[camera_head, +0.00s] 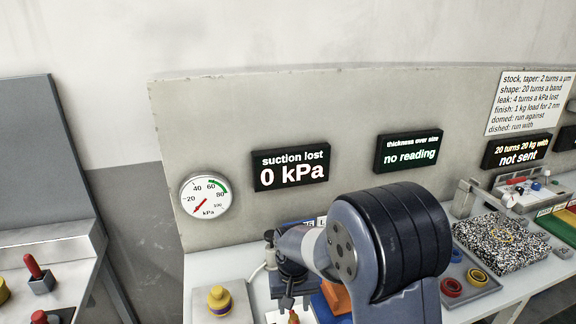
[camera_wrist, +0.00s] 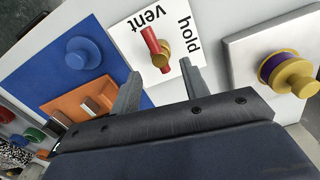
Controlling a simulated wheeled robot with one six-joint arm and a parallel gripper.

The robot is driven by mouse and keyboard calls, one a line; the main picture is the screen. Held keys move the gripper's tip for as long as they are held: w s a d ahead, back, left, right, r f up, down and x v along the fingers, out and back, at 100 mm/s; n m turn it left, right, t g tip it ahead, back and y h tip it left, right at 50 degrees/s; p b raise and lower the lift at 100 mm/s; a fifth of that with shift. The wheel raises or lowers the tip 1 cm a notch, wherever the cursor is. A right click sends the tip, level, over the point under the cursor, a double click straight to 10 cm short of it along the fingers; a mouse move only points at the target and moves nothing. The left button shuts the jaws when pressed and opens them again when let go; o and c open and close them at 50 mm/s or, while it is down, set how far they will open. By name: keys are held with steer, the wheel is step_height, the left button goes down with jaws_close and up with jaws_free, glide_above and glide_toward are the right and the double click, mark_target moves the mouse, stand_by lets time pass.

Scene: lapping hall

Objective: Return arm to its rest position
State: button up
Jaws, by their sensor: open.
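My arm reaches over the bench in the head view, and its large dark joint covers much of the middle of the bench. My gripper (camera_wrist: 159,68) is open in the wrist view, with nothing between its two grey fingers. Beyond the fingertips is a white card (camera_wrist: 127,36) marked "vent" and "hold". A red lever (camera_wrist: 152,40) with a brass-coloured hub stands on this card, in line with the gap between the fingers. I cannot tell how far the fingers are from it. In the head view the fingers are mostly hidden or too small to make out.
Right of the card, a yellow and purple knob (camera_wrist: 284,76) sits on a pale block. A blue plate (camera_wrist: 40,70) with a blue knob and an orange block (camera_wrist: 70,105) lie left. A back panel (camera_head: 290,120) holds a gauge (camera_head: 206,196) and displays. A speckled slab (camera_head: 500,242) stands right.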

mark_target(294, 317)
step_height(294, 317, down, 5)
steer(key=shift+d+r, duration=0.1)
steer(key=shift+r, duration=0.05)
steer(key=shift+r+m+p, duration=0.1)
steer(key=shift+m+p, duration=0.3)
steer(key=shift+m, duration=0.7)
steer(key=shift+n, duration=0.3)
